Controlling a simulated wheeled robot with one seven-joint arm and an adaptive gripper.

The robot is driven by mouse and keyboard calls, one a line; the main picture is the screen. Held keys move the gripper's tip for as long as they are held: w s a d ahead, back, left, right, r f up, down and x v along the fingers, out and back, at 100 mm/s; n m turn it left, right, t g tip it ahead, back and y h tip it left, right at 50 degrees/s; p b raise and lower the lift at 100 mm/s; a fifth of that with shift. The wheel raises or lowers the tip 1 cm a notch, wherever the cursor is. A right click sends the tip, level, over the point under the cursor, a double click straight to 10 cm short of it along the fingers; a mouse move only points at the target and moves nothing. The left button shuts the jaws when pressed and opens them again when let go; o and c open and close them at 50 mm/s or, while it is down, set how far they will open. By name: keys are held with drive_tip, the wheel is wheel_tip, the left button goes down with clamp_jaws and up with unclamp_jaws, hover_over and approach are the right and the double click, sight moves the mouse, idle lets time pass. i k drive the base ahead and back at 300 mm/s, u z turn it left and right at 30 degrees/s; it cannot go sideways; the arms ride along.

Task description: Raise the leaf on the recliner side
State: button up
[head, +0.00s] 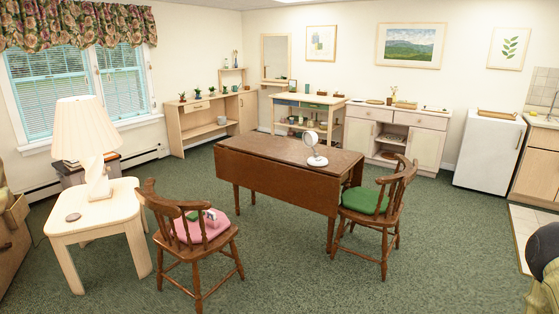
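A brown drop-leaf table (262,147) stands in the middle of the room. Its near long leaf (275,182) hangs straight down, facing me. Part of another hanging leaf (355,174) shows at the table's right end, partly hidden by a chair. A small white fan (317,156) stands on the top near the right end. A tan upholstered seat (12,238), cut off by the left edge, may be the recliner; I cannot tell for sure. My gripper is not in view.
A wooden chair with a pink cushion (203,228) and small items on it stands before the leaf's left part. A chair with a green cushion (364,201) stands at the table's right. A side table (92,212) holds a lamp (88,135). Green carpet (300,285) is open in front.

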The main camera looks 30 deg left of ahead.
sight(316, 192)
drive_tip(key=z, duration=0.45)
drive_tip(key=i, duration=8.25)
drive_tip(key=u, duration=3.2)
